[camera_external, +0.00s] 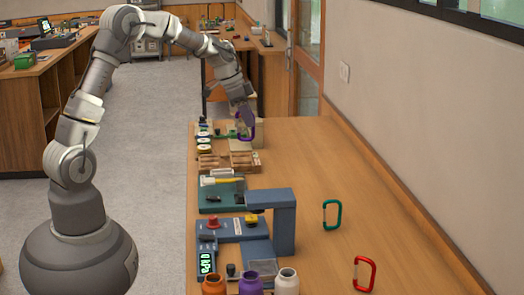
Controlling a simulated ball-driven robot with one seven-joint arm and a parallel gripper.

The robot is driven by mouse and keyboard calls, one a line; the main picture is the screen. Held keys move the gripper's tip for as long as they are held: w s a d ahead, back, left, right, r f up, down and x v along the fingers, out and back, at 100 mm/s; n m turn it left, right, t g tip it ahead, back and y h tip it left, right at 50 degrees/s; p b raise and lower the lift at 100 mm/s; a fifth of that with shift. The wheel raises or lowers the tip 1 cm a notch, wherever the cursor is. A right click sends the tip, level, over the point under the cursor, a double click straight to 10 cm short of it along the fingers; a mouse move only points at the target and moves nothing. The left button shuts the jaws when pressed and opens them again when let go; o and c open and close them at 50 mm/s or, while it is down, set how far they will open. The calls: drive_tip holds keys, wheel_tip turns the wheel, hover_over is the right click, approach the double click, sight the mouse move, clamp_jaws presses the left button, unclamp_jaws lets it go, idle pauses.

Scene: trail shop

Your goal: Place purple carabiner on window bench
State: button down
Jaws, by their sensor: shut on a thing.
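The purple carabiner (239,127) is at the far end of the long wooden bench, and my gripper (244,118) is shut on it. My arm reaches down to it from the left, and the fingers hide part of it. I cannot tell whether the carabiner touches the things below it. The long wooden bench (310,165), which runs along the wall under the window, has a broad bare top on its right side. A green carabiner (339,215) and a red carabiner (372,274) stand on that side, nearer the camera.
Wooden trays (244,160), a green mat (212,205), a blue-grey stand (285,222), a gauge with a green display (206,263) and orange (214,285), purple (250,284) and white (287,282) jars line the bench's left side. Its right side is mostly clear.

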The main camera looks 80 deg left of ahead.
drive_tip(key=w+d+m, duration=0.1)
drive_tip(key=w+d, duration=0.5)
drive_tip(key=d, duration=0.4)
drive_tip(key=w+d+m, duration=0.1)
drive_tip(key=w+d, duration=0.4)
drive_tip(key=d, duration=0.5)
drive_tip(key=w+d+h, duration=0.1)
drive_tip(key=w+d, duration=0.2)
drive_tip(key=d, duration=1.9)
drive_tip(key=shift+m, duration=0.4)
drive_tip(key=f+b, duration=0.1)
drive_tip(key=f, duration=0.9)
drive_tip(key=f+b, duration=0.1)
drive_tip(key=f, duration=0.9)
drive_tip(key=shift+s+d+f, duration=0.2)
drive_tip(key=shift+f, duration=0.1)
drive_tip(key=shift+f+b, duration=0.2)
drive_tip(key=shift+b, duration=0.15)
drive_tip(key=c, duration=1.1)
unclamp_jaws()
